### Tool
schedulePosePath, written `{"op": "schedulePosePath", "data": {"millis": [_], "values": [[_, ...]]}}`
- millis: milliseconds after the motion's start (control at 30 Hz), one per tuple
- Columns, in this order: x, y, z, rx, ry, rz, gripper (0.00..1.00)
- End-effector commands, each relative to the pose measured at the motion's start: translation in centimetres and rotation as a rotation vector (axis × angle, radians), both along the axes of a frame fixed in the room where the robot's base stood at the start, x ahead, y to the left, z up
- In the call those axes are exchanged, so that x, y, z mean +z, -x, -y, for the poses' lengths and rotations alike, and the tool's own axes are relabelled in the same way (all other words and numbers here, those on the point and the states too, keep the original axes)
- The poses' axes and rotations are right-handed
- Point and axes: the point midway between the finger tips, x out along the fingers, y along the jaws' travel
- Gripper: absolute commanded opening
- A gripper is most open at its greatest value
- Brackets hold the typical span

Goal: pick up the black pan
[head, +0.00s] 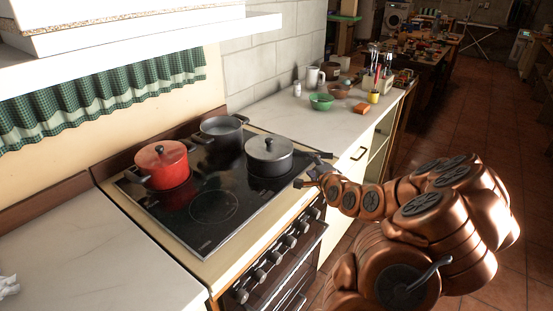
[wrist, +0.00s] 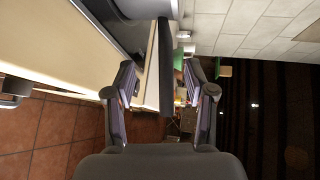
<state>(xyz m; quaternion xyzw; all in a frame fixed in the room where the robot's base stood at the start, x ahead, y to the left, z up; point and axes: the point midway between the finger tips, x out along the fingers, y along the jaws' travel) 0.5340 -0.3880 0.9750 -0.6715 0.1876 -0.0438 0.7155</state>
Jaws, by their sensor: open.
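In the wrist view the handle (wrist: 166,75) runs lengthwise between the two fingers of my gripper (wrist: 160,64), with a gap on both sides. Part of the pan body (wrist: 138,8) shows at the top there. My gripper (head: 308,177) is open and empty, close to the handle in the head view; I cannot tell how far apart they are in depth.
A red lidded pot (head: 162,168) stands at the left of the cooktop (head: 225,222), and a grey pot (head: 222,128) at the back. Bowls, mugs and small items stand on the right counter (head: 270,112). The left counter (head: 95,262) is mostly bare.

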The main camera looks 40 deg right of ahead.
Motion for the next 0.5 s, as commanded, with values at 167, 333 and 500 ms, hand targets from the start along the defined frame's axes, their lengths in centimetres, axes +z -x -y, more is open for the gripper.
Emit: {"op": "schedulePosePath", "data": {"millis": [167, 333, 500], "values": [[-0.2, -1.2, 0.3, 0.003, -0.002, -0.001, 0.55], [-0.3, -2.3, 0.7, 0.002, 0.003, -0.001, 0.55], [-0.1, -3.4, 1.1, 0.004, 0.003, -0.002, 0.55]]}}
